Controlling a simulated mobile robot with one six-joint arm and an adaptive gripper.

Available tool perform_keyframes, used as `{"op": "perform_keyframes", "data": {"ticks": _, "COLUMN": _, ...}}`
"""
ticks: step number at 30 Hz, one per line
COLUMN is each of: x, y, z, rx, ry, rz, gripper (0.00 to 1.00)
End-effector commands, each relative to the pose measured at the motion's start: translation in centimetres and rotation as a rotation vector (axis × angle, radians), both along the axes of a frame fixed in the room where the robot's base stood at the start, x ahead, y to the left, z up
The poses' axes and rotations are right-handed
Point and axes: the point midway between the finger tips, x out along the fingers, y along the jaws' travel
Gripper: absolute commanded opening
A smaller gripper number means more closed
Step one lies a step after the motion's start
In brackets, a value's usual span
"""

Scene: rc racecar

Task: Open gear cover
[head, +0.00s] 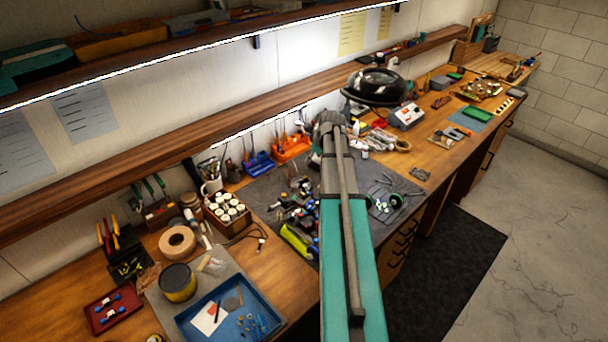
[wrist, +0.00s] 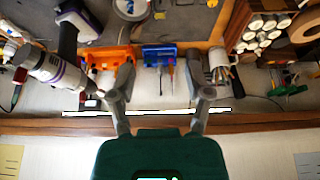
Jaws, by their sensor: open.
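My gripper (wrist: 163,88) is open and empty in the wrist view, its two grey fingers spread wide. Beyond the fingers are the back of the bench and its tool racks. In the head view my teal and grey arm reaches over the bench and hides part of the grey work mat (head: 262,193). A cluster of dark and coloured car parts (head: 297,213) lies on the mat just left of the arm, partly hidden by it. I cannot make out the gear cover in either view. The fingers are not clear in the head view.
An orange rack (head: 291,148) and a blue rack (head: 259,163) stand at the bench back. A pen mug (head: 211,183) and a box of white jars (head: 228,211) are left of the mat. A dark round lamp (head: 375,86) hangs beyond my arm. A wooden shelf (head: 150,154) runs above.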

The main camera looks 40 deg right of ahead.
Motion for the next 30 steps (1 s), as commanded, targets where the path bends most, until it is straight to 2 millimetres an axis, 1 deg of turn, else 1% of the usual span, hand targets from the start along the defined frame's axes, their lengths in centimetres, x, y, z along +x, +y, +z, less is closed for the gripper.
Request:
{"op": "perform_keyframes", "data": {"ticks": 8, "x": 0.1, "y": 0.1, "z": -0.3, "rx": 0.0, "ry": 0.002, "rz": 0.001, "gripper": 0.64}}
{"op": "perform_keyframes", "data": {"ticks": 14, "x": 0.5, "y": 0.1, "z": -1.1, "rx": 0.0, "ry": 0.002, "rz": 0.002, "gripper": 0.64}}
{"op": "perform_keyframes", "data": {"ticks": 30, "x": 2.1, "y": 0.3, "z": -5.1, "rx": 0.001, "ry": 0.002, "rz": 0.004, "gripper": 0.64}}
